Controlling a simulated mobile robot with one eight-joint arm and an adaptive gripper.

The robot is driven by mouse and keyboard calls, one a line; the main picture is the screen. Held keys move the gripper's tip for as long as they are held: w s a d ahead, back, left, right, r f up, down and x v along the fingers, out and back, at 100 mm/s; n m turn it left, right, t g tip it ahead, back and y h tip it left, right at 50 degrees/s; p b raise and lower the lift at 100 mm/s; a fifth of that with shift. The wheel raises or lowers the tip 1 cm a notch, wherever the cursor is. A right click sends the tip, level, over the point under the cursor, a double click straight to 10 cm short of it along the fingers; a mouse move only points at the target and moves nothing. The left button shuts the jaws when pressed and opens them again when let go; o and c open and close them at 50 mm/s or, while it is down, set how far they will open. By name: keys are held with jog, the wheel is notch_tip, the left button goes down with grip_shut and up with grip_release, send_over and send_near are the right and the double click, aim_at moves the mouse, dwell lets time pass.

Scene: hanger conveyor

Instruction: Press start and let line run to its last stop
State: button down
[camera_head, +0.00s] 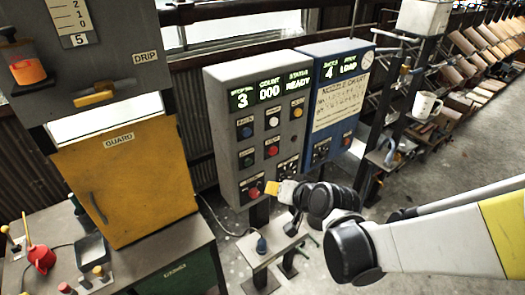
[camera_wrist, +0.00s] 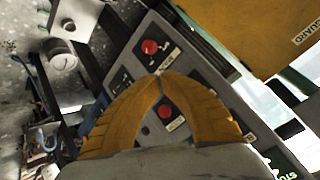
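The grey control box (camera_head: 226,88) stands in the middle of the head view. Its displays (camera_head: 269,89) read STOPS 3, COUNT 000 and STATUS READY. Its face has a blue button (camera_head: 246,131), a white button (camera_head: 273,121), an orange one (camera_head: 297,113), a dark one (camera_head: 248,160) and a red one (camera_head: 272,150). A lower red button (camera_head: 254,192) sits near the bottom left. Contact cannot be told.
A blue box (camera_head: 320,62) reading 4 and LOAD, with a nozzle chart, adjoins on the right. A yellow guard door (camera_head: 125,180) stands left above a bench. A rack holds a white mug (camera_head: 425,104). Open floor lies below right.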

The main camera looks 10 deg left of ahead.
aim_at(249, 163)
jog(key=shift+w+a, duration=1.45)
jog(key=shift+a, duration=0.2)
jog(key=shift+w+a, duration=1.45)
jog(key=shift+a, duration=0.2)
jog(key=shift+w+a, duration=0.1)
jog(key=shift+w+a, duration=0.2)
jog(key=shift+a, duration=0.05)
